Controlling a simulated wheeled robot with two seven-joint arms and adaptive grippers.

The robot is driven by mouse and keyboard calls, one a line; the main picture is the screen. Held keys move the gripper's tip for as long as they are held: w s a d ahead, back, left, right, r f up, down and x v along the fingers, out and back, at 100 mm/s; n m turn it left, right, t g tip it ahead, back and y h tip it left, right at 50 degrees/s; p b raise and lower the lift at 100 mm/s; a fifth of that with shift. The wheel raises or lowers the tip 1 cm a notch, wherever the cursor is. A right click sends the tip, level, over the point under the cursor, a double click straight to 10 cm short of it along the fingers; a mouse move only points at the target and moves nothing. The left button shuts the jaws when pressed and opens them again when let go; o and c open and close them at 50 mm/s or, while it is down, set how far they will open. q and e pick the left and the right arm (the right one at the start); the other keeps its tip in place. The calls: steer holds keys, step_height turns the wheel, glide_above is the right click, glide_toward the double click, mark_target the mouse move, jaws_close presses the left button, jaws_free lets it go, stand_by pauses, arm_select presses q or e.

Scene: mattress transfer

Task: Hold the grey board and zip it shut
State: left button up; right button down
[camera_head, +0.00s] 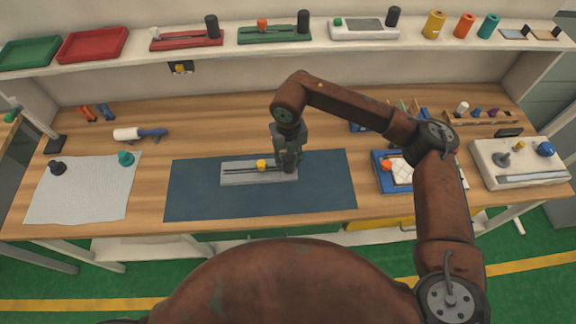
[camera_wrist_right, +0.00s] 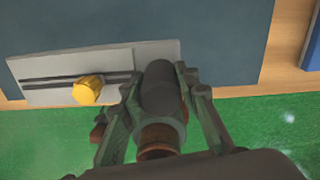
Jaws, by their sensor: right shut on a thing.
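The grey board (camera_head: 237,178) lies on a dark blue mat (camera_head: 330,190) in the middle of the table. A dark slot runs along the board, and a yellow slider knob (camera_head: 261,164) sits on it. A dark upright cylinder (camera_wrist_right: 161,88) stands at the board's right end. My right gripper (camera_head: 287,162) comes down over that end and is shut on the cylinder. In the right wrist view its two fingers flank the cylinder; the board (camera_wrist_right: 40,68) and the yellow knob (camera_wrist_right: 88,90) lie to their left. My left gripper is not in view.
A white cloth (camera_head: 85,195) with two small knobs lies at the left. A blue tray (camera_head: 380,183) and a pale box (camera_head: 520,163) stand at the right. A shelf (camera_head: 120,60) with several trays and boards runs along the back. The mat is otherwise clear.

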steer(key=shift+w, duration=0.35)
steer(key=shift+f, duration=0.1)
step_height(320, 180, down, 8)
steer(key=b, duration=0.4)
steer(key=shift+b, duration=0.4)
stand_by(1.8)
steer(key=shift+f, duration=0.25)
steer(key=shift+f+b, duration=0.75)
steer(key=shift+f, duration=0.3)
steer(key=shift+f, duration=0.35)
steer(key=shift+f+b, duration=0.5)
steer(key=shift+f, duration=0.1)
steer(key=shift+r, duration=0.1)
